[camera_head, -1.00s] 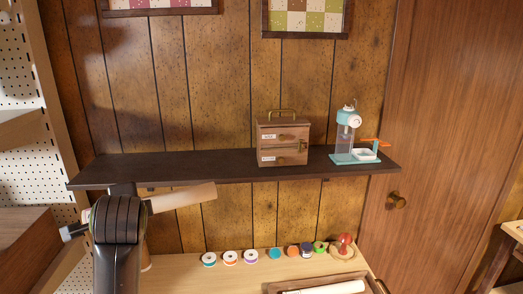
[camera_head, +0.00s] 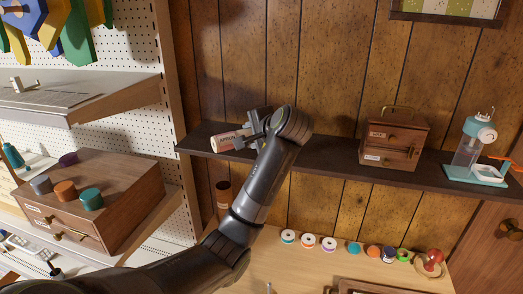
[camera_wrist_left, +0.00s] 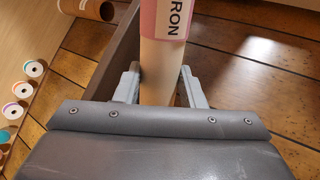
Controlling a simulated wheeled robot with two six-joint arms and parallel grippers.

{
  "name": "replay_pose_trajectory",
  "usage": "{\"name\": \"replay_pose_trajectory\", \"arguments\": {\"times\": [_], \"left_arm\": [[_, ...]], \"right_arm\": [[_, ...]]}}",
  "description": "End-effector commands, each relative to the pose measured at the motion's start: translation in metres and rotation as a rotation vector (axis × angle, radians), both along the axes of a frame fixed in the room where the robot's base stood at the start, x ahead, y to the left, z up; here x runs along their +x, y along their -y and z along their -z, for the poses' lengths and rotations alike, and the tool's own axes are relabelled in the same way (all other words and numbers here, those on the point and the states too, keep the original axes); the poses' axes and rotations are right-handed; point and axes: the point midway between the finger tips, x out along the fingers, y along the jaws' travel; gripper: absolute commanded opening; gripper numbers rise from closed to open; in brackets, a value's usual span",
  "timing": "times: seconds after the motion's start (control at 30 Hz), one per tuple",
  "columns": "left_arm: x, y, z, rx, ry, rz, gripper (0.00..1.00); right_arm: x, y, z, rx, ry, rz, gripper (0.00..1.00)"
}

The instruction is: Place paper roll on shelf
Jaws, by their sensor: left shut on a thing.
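The paper roll (camera_head: 226,142), pale with a pink label band, lies sideways at the left end of the dark wall shelf (camera_head: 335,159). My left gripper (camera_head: 250,133) is shut on it. In the left wrist view, the roll (camera_wrist_left: 164,50) passes between the two grey fingers (camera_wrist_left: 160,88), with its printed label facing the camera. I cannot tell whether the roll touches the shelf or is just above it. My right gripper is not in view.
A wooden drawer box (camera_head: 394,138) and a teal-and-white machine (camera_head: 476,150) stand farther right on the shelf. Shelf between my arm and the box is clear. A pegboard rack (camera_head: 155,60) stands left. Several thread spools and a brown tube (camera_head: 222,196) are below.

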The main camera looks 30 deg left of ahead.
Motion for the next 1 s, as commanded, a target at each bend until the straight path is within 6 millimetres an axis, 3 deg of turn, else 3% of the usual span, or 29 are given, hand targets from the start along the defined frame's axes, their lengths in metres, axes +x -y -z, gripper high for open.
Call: {"name": "replay_pose_trajectory", "arguments": {"times": [0.53,0.9,0.93,1.0], "left_arm": [[-0.001,0.000,0.058,-0.002,-0.001,0.001,0.10],[0.000,0.000,0.062,0.000,0.001,0.002,0.10],[0.000,0.000,0.062,0.000,0.002,0.001,0.40],[0.000,0.000,0.062,0.000,0.002,0.001,0.49]], "right_arm": [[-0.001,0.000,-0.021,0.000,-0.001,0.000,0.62],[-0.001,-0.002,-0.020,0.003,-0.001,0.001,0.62],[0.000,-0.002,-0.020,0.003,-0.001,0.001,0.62],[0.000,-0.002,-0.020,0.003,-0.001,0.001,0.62]]}}
